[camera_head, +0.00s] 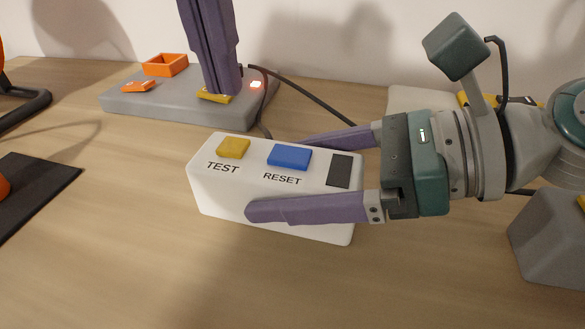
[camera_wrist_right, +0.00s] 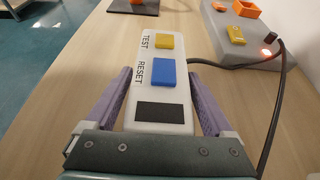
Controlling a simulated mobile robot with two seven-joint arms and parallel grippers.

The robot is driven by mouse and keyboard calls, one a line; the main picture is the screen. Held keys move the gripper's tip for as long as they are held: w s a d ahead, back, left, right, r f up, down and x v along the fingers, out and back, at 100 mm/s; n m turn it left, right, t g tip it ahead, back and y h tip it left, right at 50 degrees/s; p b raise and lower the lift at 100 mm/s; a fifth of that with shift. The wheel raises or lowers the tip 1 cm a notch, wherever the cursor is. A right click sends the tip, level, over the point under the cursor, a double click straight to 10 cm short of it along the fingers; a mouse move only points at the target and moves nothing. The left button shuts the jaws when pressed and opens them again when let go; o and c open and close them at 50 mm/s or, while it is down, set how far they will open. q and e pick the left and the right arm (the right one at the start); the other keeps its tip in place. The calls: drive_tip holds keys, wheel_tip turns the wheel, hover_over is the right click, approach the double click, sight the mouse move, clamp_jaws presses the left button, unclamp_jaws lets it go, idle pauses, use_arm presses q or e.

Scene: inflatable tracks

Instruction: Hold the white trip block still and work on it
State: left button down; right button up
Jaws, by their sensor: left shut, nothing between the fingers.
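The white trip block (camera_head: 215,190) lies on the table in the middle of the head view, its yellow TEST button (camera_head: 233,147), blue RESET button (camera_head: 289,156) and dark pad (camera_head: 339,170) facing up. My right gripper (camera_head: 275,178) comes in from the right and is shut on the block, one finger along each long side. The block also shows between these fingers in the right wrist view (camera_wrist_right: 162,100). My left gripper (camera_head: 217,93) points down from the top, shut and empty, its tips over or at a yellow piece (camera_head: 214,98) on the grey base. Contact there is unclear.
The grey base (camera_head: 160,108) behind the block carries an orange open box (camera_head: 165,65), an orange piece (camera_head: 138,87) and a lit red lamp (camera_head: 256,85). Dark cables (camera_head: 315,95) run behind the block. A dark mat (camera_head: 35,185) lies left. The front table is clear.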

drive_tip(key=shift+o, duration=0.7)
